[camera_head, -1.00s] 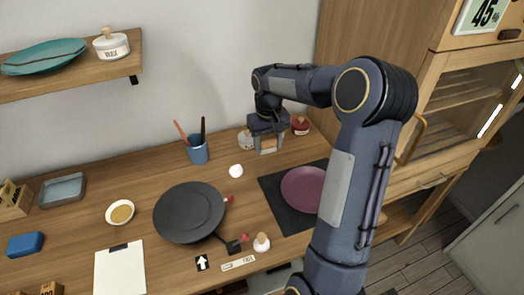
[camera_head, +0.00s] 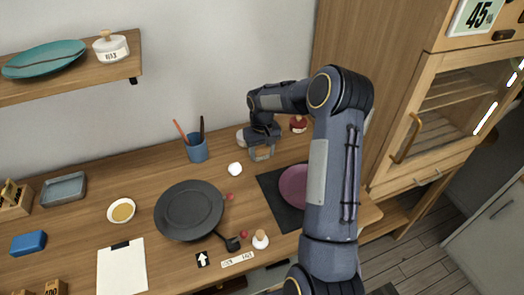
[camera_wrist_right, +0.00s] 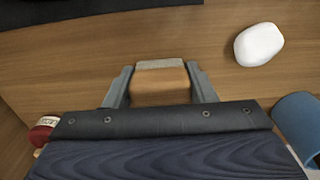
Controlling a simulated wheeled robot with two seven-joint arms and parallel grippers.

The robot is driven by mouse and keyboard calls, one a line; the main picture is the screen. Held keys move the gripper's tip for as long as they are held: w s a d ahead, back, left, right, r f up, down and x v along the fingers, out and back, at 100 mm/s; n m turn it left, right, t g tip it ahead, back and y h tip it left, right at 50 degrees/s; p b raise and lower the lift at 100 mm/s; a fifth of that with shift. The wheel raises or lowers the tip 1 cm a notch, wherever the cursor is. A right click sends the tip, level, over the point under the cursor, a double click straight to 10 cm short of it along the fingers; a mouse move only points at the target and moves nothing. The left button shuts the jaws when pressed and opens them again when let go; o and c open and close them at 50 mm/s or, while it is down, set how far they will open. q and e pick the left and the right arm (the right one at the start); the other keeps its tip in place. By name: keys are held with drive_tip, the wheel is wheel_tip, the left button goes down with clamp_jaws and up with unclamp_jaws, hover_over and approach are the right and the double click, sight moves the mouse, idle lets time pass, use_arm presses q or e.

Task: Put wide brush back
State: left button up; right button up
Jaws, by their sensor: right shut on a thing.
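My right gripper (camera_head: 261,147) is shut on a pale wooden piece with a greyish edge, which looks like the wide brush (camera_wrist_right: 160,84). In the right wrist view the brush sits between the two grey fingers. In the head view it is small and partly hidden by the gripper, near the back of the counter. A blue cup (camera_head: 196,149) with an orange-red and a dark handle standing in it is to the left of the gripper. The cup's edge also shows at the right of the wrist view (camera_wrist_right: 299,122). My left gripper is not in view.
A red-lidded jar (camera_head: 299,124) and a pale jar stand at the back wall. A black pan (camera_head: 189,209), a purple plate (camera_head: 293,184) on a dark mat and a small bowl (camera_head: 121,211) occupy the counter.

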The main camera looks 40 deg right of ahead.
drive_tip(key=shift+f, duration=0.25)
drive_tip(key=o, duration=0.9)
drive_tip(key=shift+r, duration=0.1)
